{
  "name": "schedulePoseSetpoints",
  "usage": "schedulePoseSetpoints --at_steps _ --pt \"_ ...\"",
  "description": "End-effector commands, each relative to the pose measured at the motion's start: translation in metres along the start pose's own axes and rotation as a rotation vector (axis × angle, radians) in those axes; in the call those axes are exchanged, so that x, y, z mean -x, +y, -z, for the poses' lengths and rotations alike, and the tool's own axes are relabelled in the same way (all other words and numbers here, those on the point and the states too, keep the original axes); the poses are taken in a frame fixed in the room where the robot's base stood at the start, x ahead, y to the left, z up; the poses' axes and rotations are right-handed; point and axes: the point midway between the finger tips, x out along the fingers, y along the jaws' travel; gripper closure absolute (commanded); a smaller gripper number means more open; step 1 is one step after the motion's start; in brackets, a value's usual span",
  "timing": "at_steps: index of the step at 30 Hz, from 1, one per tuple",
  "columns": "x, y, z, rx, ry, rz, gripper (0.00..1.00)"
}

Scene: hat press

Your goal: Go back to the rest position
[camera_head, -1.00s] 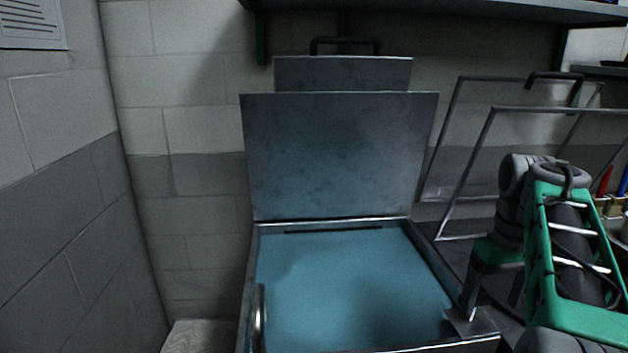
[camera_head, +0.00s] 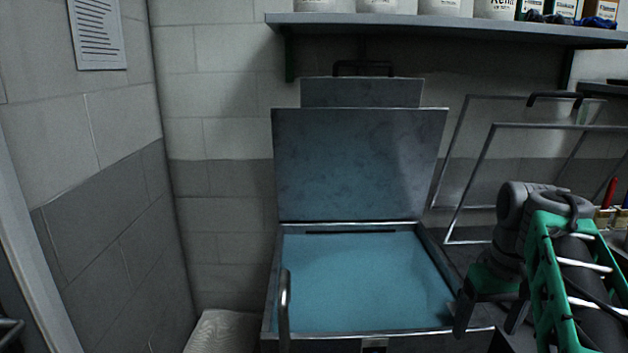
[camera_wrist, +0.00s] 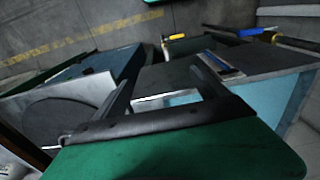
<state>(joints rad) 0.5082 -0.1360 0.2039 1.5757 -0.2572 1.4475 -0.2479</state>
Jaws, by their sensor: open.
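The press (camera_head: 360,165) stands with its grey lid raised and its blue bed (camera_head: 360,280) bare. A metal handle (camera_head: 285,305) rises at its front left. My gripper (camera_head: 488,316) is at the right side of the press, beside its front right corner, fingers pointing down. Its two fingers are spread apart with nothing between them. In the wrist view the open fingers of my gripper (camera_wrist: 163,85) reach out from the green palm, with grey and light blue surfaces behind them. I cannot tell whether a finger touches the press rim.
A shelf (camera_head: 450,30) with white tubs (camera_head: 387,5) and bottles hangs above. Wire-framed panels (camera_head: 490,150) stand to the right of the press. A wall (camera_head: 110,200) closes off the left. A pale textured block (camera_head: 228,332) is low at the front left.

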Motion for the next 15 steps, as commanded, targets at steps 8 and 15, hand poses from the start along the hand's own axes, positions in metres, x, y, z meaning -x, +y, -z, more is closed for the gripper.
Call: schedulePoseSetpoints --at_steps 8,15 --pt "0.022 -0.08 -0.011 0.011 0.077 0.004 0.16" --pt "0.028 -0.158 -0.058 0.02 0.183 0.002 0.16"
